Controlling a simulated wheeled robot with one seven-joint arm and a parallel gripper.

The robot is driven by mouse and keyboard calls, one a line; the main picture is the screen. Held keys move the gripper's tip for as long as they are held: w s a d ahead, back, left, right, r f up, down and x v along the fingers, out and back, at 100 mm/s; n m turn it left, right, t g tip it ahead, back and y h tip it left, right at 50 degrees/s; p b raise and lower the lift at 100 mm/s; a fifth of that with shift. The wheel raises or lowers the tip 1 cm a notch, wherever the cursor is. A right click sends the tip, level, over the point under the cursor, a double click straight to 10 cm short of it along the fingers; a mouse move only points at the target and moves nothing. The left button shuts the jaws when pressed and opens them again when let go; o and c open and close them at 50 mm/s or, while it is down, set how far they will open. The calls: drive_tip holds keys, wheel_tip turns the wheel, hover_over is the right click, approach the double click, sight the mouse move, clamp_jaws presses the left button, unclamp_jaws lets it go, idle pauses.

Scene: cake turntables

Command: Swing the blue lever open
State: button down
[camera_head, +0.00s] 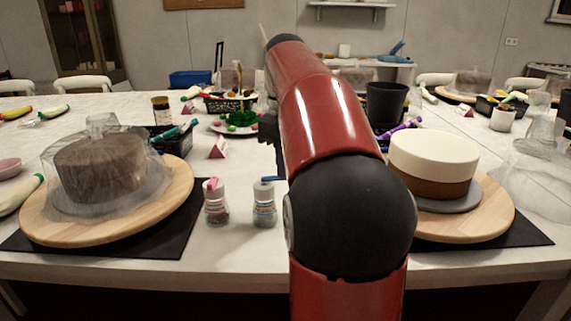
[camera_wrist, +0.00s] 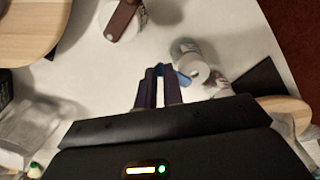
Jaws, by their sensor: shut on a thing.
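A small clear jar (camera_head: 264,208) with a blue lever (camera_head: 271,179) on top stands upright on the white table, between the two turntables. In the wrist view the jar (camera_wrist: 190,55) is just beyond my fingertips, to the right. Part of the blue lever (camera_wrist: 182,77) shows beside my right finger. My gripper (camera_wrist: 159,70) is shut on the blue lever, with a narrow gap between the fingers. The fingers hide the held part of the lever. In the head view my arm hides most of the gripper.
A similar jar with a pink lever (camera_head: 214,206) stands close to the left. A wooden turntable (camera_head: 180,190) with a wrapped brown cake is further left. Another turntable (camera_head: 490,220) with a cream and brown cake is right of my arm. Bare table lies in front of the jars.

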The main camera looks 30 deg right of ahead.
drive_tip(key=shift+w+n, duration=0.1)
drive_tip(key=shift+n, duration=0.2)
drive_tip(key=c, duration=1.5)
unclamp_jaws()
drive_tip(key=shift+r, duration=3.9)
